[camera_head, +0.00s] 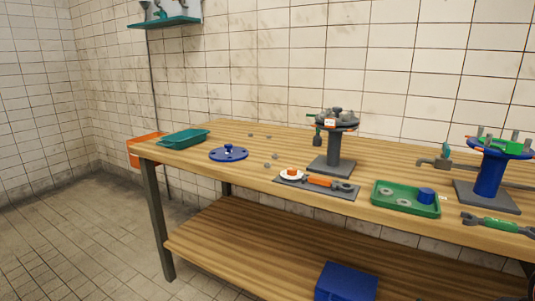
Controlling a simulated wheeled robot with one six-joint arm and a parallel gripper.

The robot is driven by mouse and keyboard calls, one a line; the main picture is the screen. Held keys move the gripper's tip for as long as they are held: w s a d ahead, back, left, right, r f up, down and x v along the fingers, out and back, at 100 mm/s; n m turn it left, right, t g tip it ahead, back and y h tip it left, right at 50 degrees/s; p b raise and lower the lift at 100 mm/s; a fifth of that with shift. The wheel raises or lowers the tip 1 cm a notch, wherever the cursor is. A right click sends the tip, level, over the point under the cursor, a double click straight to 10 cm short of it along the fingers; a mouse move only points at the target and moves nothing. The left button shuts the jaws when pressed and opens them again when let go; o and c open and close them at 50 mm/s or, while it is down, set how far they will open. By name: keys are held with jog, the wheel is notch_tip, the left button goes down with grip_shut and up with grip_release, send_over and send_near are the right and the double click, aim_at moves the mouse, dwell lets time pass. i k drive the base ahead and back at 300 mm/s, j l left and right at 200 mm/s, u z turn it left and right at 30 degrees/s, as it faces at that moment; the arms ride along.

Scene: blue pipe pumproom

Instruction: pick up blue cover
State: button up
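A round blue disc with a small raised knob in its middle, which looks like the blue cover (238,155), lies flat on the wooden workbench (330,143) toward its left end. Small dark spots, perhaps holes, show around its rim. Nothing covers it.
A teal tray (184,139) sits left of the disc, near an orange bin (141,151) at the bench end. To the right are a dark pedestal (334,150), a dark plate with a tool (330,190), a green tray (405,207) and a blue pedestal (488,174). Open floor lies left.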

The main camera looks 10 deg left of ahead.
aim_at(227, 153)
jog(key=i+j+u, duration=0.1)
jog(key=u, duration=0.3)
jog(key=i+j+u, duration=0.1)
jog(key=u, duration=0.3)
jog(key=i+j+u, duration=0.1)
jog(key=u, duration=0.3)
